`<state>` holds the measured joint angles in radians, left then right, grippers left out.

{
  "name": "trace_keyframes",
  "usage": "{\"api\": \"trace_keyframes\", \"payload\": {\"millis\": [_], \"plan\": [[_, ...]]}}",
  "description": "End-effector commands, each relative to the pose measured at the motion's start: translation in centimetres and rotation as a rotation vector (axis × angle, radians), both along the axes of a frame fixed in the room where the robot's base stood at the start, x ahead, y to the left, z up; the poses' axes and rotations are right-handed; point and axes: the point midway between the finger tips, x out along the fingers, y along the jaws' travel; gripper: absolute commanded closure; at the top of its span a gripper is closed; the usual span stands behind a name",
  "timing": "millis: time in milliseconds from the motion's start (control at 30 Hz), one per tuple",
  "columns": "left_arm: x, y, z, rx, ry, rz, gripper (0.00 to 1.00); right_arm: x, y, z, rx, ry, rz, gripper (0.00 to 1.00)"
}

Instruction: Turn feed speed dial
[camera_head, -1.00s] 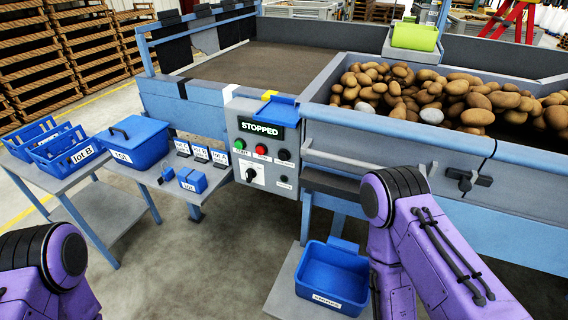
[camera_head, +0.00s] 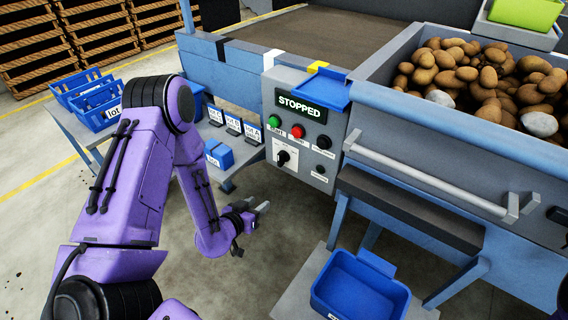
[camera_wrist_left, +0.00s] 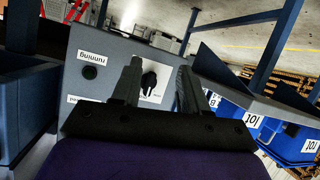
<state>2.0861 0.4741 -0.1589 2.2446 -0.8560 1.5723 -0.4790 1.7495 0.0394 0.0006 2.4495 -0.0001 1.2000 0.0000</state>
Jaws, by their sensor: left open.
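The feed speed dial (camera_head: 283,157) is a black knob on a white plate, low on the grey control panel (camera_head: 268,112). My left gripper (camera_head: 262,208) is in front of and below the panel, apart from the dial. In the left wrist view the picture is turned over, and the dial (camera_wrist_left: 149,82) shows between the two open fingers (camera_wrist_left: 158,76). The fingers do not appear to touch it; the exact gap is hard to tell. My right gripper is not in view.
A display (camera_head: 302,107) reads STOPPED, above green (camera_head: 278,121), red (camera_head: 298,131) and black (camera_head: 323,142) buttons. A bar handle (camera_head: 430,180) juts out to the right. A blue bin (camera_head: 360,285) stands below.

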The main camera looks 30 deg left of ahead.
Motion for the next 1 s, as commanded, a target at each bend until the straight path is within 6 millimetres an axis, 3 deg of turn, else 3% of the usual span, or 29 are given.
{"api": "trace_keyframes", "payload": {"millis": [33,100,267,367,700,1000], "plan": [[2.2,1.2,1.2,0.032,-0.130,-0.036,0.56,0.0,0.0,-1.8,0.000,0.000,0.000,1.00],[3.9,2.2,3.8,0.083,-0.272,-0.088,0.56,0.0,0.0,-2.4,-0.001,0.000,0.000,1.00],[5.2,3.3,6.7,0.147,-0.420,-0.139,0.56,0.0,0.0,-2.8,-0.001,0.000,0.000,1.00],[6.5,3.2,7.0,0.154,-0.427,-0.145,0.56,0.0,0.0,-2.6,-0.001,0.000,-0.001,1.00],[13.6,2.7,6.9,0.152,-0.422,-0.143,0.56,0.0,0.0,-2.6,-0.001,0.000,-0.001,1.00],[15.3,2.5,6.9,0.149,-0.420,-0.142,0.56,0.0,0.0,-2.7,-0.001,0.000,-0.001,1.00]]}}
